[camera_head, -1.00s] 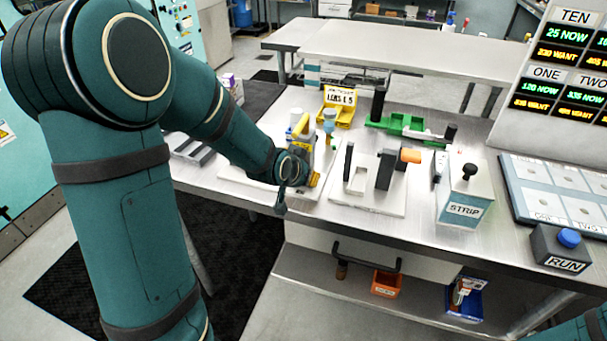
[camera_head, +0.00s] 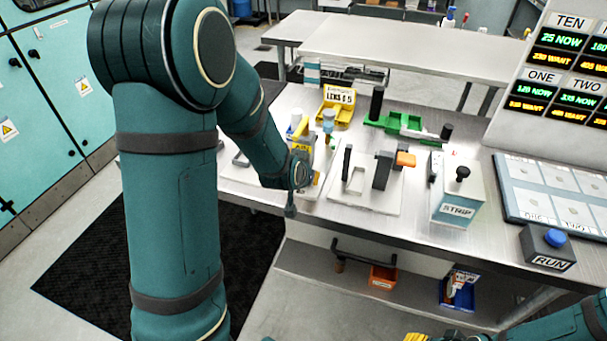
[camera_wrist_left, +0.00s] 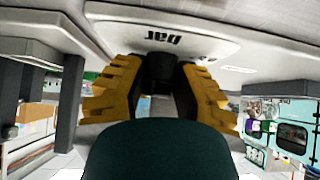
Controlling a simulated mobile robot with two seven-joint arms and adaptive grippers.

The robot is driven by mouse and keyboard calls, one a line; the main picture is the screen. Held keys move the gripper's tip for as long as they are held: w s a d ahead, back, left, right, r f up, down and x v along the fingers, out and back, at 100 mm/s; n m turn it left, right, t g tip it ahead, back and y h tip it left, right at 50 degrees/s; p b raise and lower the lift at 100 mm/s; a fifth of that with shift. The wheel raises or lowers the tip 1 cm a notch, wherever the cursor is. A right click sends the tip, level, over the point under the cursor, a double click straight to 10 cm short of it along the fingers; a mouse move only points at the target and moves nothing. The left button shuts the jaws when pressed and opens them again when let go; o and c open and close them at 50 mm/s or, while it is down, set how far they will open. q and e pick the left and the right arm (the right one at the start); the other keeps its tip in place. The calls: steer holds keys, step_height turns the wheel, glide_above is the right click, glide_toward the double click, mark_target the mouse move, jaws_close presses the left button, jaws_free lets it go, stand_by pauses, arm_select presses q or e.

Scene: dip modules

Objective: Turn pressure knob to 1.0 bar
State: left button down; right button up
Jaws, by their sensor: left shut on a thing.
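My left gripper (camera_head: 304,144) is over the white plate at the left of the steel bench. In the left wrist view its yellow fingers (camera_wrist_left: 160,88) are shut on the dark pressure knob (camera_wrist_left: 161,69), one on each side. A white panel (camera_wrist_left: 215,47) with "bar" printed upside down lies just beyond the knob. The knob's pointer and scale are hidden, so its setting cannot be read. In the head view the arm and gripper cover the knob. Yellow fingertips of my right gripper (camera_head: 430,337) show at the bottom edge, largely cut off.
A white fixture with dark posts (camera_head: 382,170) stands just right of the left gripper. Behind are a yellow bin (camera_head: 336,105) and a green holder (camera_head: 405,122). The STRIP box (camera_head: 458,190) and blue RUN button (camera_head: 555,238) are farther right.

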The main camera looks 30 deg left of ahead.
arm_select(q)
steer(key=shift+w+r, duration=0.1)
stand_by(0.6)
steer(key=c, duration=0.6)
jaws_free()
steer(key=shift+w, duration=0.1)
steer(key=shift+c, duration=0.2)
steer(key=v, duration=0.5)
steer(key=shift+s+d+r, duration=0.1)
steer(key=shift+s+r, duration=0.15)
steer(key=shift+v, duration=0.85)
steer(key=shift+s, duration=0.1)
